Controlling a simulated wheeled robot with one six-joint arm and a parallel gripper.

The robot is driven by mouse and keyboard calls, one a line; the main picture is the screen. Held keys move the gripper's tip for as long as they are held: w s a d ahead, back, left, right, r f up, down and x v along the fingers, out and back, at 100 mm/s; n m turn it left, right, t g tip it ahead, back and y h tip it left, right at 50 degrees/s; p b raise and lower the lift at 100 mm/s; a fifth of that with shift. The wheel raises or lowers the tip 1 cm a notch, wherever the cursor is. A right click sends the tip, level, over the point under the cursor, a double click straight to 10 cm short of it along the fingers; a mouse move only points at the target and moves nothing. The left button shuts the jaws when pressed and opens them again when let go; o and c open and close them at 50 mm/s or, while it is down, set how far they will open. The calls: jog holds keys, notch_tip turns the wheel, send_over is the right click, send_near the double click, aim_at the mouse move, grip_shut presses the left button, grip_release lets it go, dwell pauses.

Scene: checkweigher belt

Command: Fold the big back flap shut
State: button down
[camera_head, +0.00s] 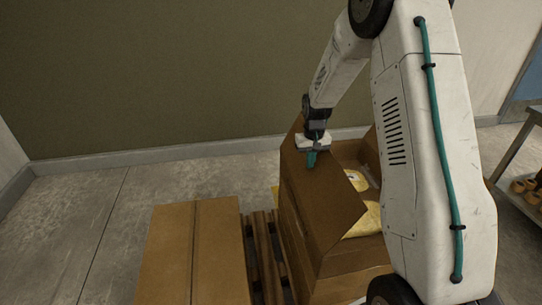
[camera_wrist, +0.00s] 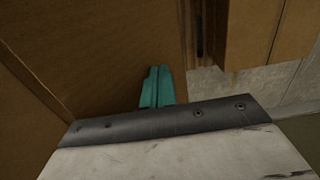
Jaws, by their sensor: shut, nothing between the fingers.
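An open cardboard box (camera_head: 298,238) stands in the middle of the head view, with yellow packs (camera_head: 366,222) showing inside. Its large flap (camera_head: 325,205) on the left side slopes up and inward and covers part of the opening. My gripper (camera_head: 311,160) is at the upper part of this flap, fingers pointing down. In the wrist view, the shut teal fingertips (camera_wrist: 157,86) appear against or just in front of brown cardboard (camera_wrist: 95,45). I cannot tell whether they touch it. My arm hides the right side of the box.
A closed cardboard box (camera_head: 170,250) stands to the left, with wooden pallet slats (camera_head: 262,255) in the gap between the boxes. A wall (camera_head: 180,70) is behind. A shelf with rolls (camera_head: 525,190) is at the far right. The floor (camera_head: 90,215) at left is clear.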

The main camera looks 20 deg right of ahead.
jog(key=shift+d+f, duration=0.2)
jog(key=shift+d, duration=1)
jog(key=s+d+f, duration=0.1)
jog(key=d+f, duration=0.5)
jog(key=shift+f, duration=0.4)
jog(key=shift+s+f, duration=0.1)
jog(key=shift+s, duration=0.05)
jog(key=f, duration=0.1)
jog(key=d+f, duration=0.1)
jog(key=f, duration=0.1)
jog(key=shift+s+d+f, duration=0.2)
jog(key=shift+d+f, duration=0.05)
